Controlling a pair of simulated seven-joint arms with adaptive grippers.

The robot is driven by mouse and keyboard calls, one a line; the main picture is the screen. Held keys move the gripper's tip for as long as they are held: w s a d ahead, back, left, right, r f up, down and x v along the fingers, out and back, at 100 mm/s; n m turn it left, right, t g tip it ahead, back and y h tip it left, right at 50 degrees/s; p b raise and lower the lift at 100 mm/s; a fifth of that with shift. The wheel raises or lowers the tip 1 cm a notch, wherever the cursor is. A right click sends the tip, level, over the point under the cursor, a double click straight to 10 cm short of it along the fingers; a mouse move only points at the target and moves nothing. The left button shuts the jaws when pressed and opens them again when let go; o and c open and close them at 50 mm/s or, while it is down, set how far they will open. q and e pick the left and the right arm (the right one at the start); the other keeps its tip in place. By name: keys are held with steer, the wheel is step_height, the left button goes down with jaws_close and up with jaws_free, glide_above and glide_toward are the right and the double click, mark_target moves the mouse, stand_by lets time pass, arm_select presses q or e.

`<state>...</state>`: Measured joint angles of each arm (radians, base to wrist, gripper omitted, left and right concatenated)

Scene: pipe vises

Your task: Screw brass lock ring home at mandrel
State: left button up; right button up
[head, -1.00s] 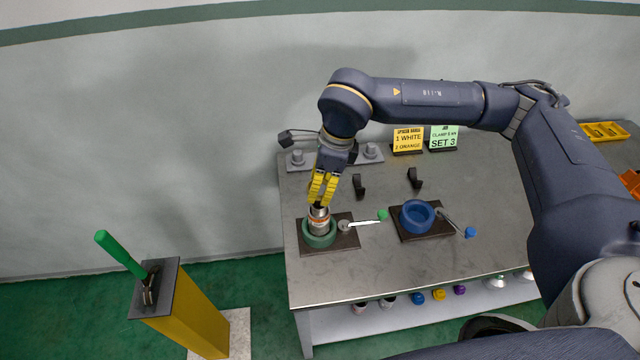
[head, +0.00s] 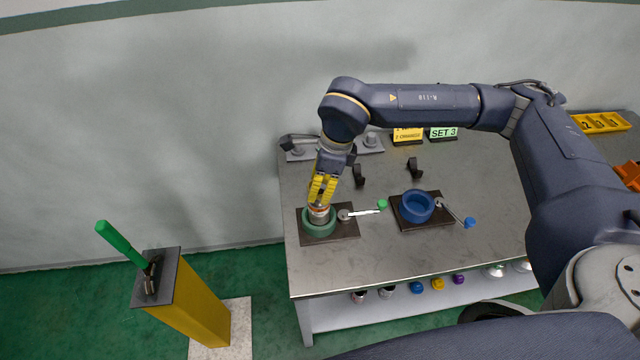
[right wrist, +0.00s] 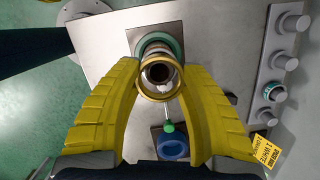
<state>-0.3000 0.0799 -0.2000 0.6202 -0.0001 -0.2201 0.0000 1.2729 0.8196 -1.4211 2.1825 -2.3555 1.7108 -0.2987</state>
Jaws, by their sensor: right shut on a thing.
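My right gripper (head: 320,203) points down over the green vise ring (head: 332,233) on the left dark plate. In the right wrist view its yellow fingers (right wrist: 158,82) are shut on the brass lock ring (right wrist: 142,88), which sits between the fingertips. Below the ring is the mandrel (head: 320,213), a metal cylinder standing upright in the green vise. In the right wrist view the brass ring lies around or just over the mandrel's end (right wrist: 157,49); I cannot tell how far it is engaged. My left gripper is not in view.
A blue vise ring (head: 417,207) on a second plate stands to the right. Levers with a green knob (head: 382,204) and a blue knob (head: 469,222) lie beside the vises. Black hooks (head: 415,168) and sign cards (head: 443,133) are behind. A yellow post (head: 190,310) stands left of the table.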

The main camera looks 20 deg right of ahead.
steer(key=shift+d+x, duration=0.15)
steer(key=shift+x, duration=0.65)
steer(key=shift+d+x, duration=0.1)
steer(key=shift+x, duration=0.65)
stand_by(1.4)
